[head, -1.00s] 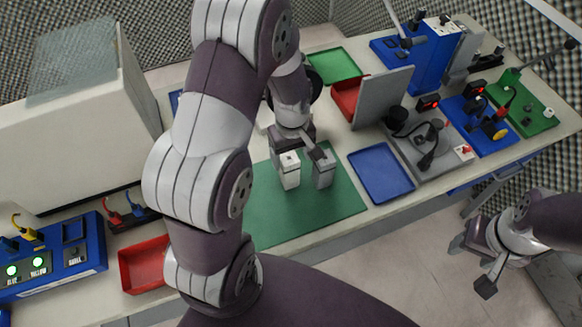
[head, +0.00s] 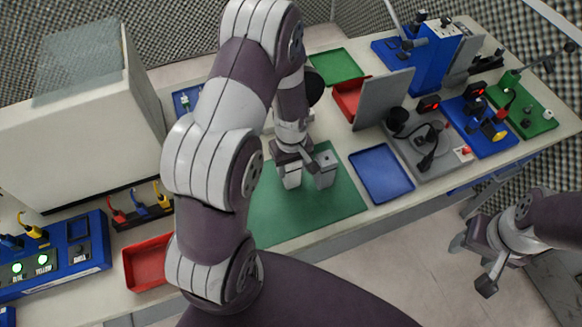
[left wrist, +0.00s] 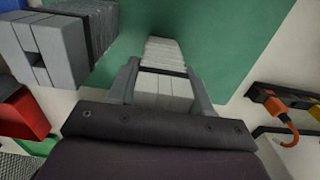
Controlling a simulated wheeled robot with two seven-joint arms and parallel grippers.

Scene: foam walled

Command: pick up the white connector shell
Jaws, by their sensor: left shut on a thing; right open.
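The white connector shell (head: 291,179) stands upright on the green mat (head: 300,214) in the head view. My left gripper (head: 291,172) is over it, and its palm hides the top of the shell. In the left wrist view the white shell (left wrist: 163,82), ribbed with a dark band, sits between the two fingers of my left gripper (left wrist: 163,92), which is shut on it. A grey connector shell (head: 326,170) stands close to its right on the mat; it also shows in the left wrist view (left wrist: 60,50). My right gripper (head: 472,265) is open and empty, off the table.
A blue tray (head: 381,174) lies right of the mat, and a red bin (head: 146,263) stands at the left. A grey upright panel (head: 383,98) stands behind the blue tray. A grey device with cables (head: 428,145) is further right. The front of the mat is clear.

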